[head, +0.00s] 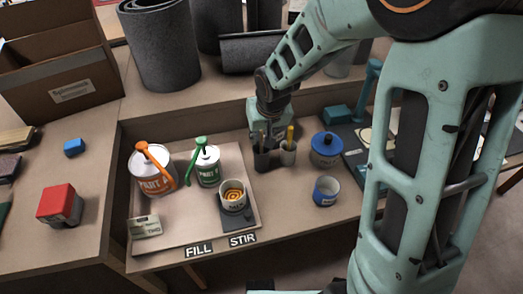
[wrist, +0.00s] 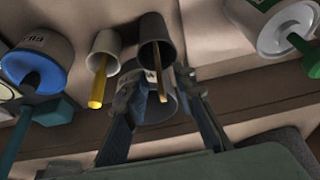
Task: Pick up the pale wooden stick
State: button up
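The pale wooden stick (wrist: 160,72) stands in a dark grey cup (wrist: 158,27), which also shows in the head view (head: 262,160). In the wrist view its free end reaches between the two fingers of my gripper (wrist: 160,92). The fingers are open, with a gap visible on both sides of the stick. In the head view my gripper (head: 268,133) is just above the dark cup, pointing down, and mostly hides the stick.
A lighter cup (head: 289,157) with a yellow stick (head: 290,137) stands right beside the dark cup. Paint cans (head: 151,171) (head: 207,167) stand on a tray (head: 180,232) at left.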

jog(key=shift+x, duration=1.15)
grip_shut()
jog(key=shift+r, duration=0.1)
